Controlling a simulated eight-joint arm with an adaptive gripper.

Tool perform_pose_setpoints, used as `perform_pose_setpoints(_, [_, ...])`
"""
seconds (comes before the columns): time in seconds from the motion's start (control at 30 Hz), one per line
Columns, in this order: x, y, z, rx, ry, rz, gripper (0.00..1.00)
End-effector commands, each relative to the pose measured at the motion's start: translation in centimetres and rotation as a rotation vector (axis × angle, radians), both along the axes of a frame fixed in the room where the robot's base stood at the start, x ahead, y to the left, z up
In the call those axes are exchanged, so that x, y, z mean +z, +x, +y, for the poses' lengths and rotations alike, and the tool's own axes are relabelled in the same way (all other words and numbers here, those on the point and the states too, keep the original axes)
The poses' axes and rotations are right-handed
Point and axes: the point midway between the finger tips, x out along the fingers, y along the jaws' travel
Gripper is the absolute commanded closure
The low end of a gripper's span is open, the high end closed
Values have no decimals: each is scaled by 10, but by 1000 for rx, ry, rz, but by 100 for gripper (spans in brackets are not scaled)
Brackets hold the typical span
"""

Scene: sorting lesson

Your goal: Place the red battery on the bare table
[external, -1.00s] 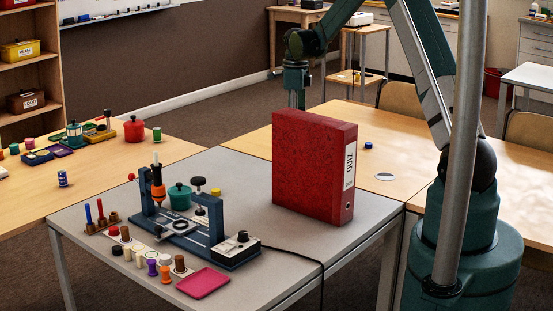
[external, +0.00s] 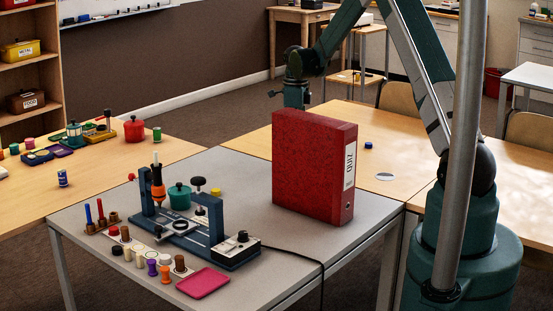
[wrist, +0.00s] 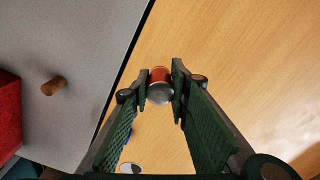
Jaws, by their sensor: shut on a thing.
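A red battery (wrist: 159,74) with a silver end shows in the wrist view between the two green fingers of my gripper (wrist: 159,88), which is shut on it. Behind it is the bare wooden table (wrist: 225,65); I cannot tell how far above the wood the battery is. In the external view my gripper (external: 295,95) is behind the red binder; its fingertips and the battery are hidden there.
The tall red binder (external: 308,170) stands on the grey table (external: 245,175), which also holds a brown cork (wrist: 54,86). A blue cap (external: 368,145) and a pale disc (external: 385,177) lie on the wood.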

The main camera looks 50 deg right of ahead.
Motion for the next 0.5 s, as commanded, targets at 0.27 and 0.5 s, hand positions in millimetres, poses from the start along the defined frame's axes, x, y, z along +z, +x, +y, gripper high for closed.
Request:
perform_pose_setpoints(0.27, [-19, 0, 0, 0, 0, 0, 95])
perform_pose_setpoints(0.5, [-37, 0, 0, 0, 0, 0, 95])
